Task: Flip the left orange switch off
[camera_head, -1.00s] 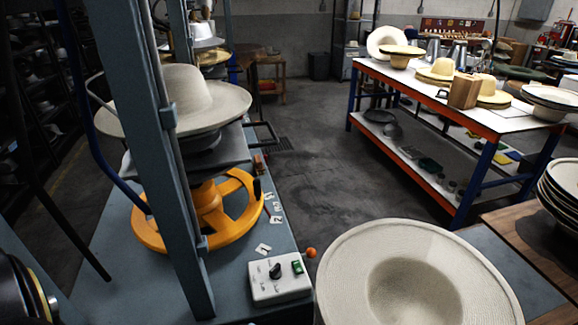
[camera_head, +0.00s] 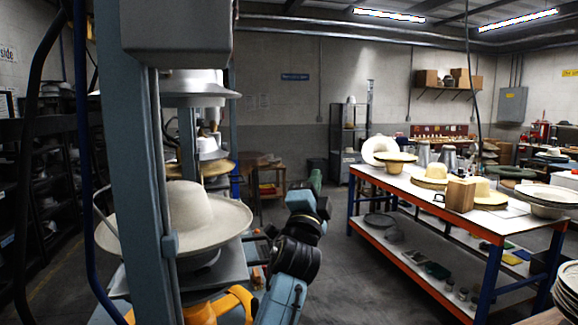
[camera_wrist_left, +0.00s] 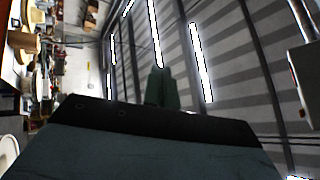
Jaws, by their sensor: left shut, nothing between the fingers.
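My left gripper (camera_head: 315,181) points up at the far end of my blue and black arm, just right of the hat press and over the floor. Its green fingers (camera_wrist_left: 161,88) are together and empty in the left wrist view, pointing at the ceiling. No left orange switch can be made out now. A small orange piece (camera_head: 257,276) shows at the press table's edge, partly behind my arm; I cannot tell what it is. The control box at the front of the press is out of view. My right gripper is not in view.
The press has a grey-blue post (camera_head: 150,190), a pale hat (camera_head: 192,210) on its plate and an orange handwheel (camera_head: 228,304) below. A white-topped table (camera_head: 400,184) with hats stands to the right. Open floor (camera_head: 345,262) lies between.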

